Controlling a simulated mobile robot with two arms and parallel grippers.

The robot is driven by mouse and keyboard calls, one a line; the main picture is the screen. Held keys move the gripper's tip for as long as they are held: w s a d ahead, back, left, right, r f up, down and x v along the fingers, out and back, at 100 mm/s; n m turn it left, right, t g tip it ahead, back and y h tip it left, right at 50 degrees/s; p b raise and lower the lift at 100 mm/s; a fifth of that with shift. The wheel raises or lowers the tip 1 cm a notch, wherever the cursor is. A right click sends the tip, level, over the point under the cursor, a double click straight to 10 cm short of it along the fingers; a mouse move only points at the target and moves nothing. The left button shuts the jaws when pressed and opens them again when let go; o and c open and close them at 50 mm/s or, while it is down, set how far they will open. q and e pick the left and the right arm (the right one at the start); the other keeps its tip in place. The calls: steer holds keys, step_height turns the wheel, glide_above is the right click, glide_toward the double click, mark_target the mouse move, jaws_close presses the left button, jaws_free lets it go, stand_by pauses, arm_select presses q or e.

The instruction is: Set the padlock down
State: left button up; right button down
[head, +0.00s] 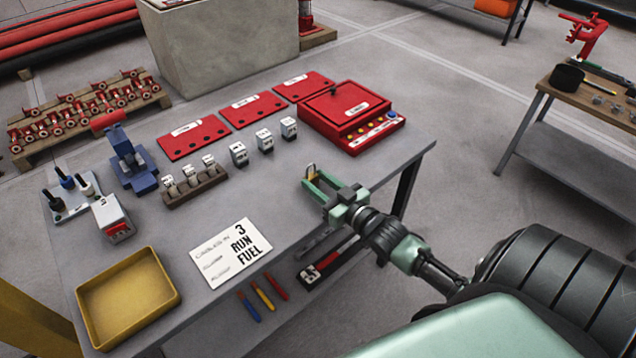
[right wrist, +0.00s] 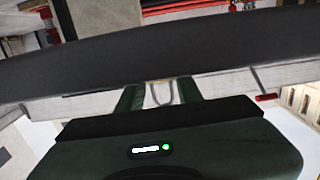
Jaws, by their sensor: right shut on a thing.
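My right gripper (head: 318,187) is over the right part of the grey table (head: 330,145), with its fingers pointing up and left in the head view. It is shut on the padlock (head: 311,170), a small thing with a brassy part showing at the fingertips. In the right wrist view a thin U-shaped shackle (right wrist: 161,93) shows between the two green fingers (right wrist: 160,95). The fingers hide most of the padlock. I cannot tell how far it is above the table. My left gripper is not in view.
A red box with buttons (head: 350,112) and red plates (head: 252,108) lie behind the gripper. Small grey blocks (head: 264,139) stand to its left. A paper card (head: 232,252) and a yellow tray (head: 128,296) lie nearer the front left. The tabletop between card and blocks is clear.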

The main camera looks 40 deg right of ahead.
steer(key=shift+f, duration=0.1)
steer(key=c, duration=0.9)
jaws_free()
steer(key=shift+r, duration=0.2)
steer(key=s, duration=0.8)
steer(key=s+d, duration=0.1)
steer(key=s, duration=0.3)
steer(key=shift+r, duration=0.25)
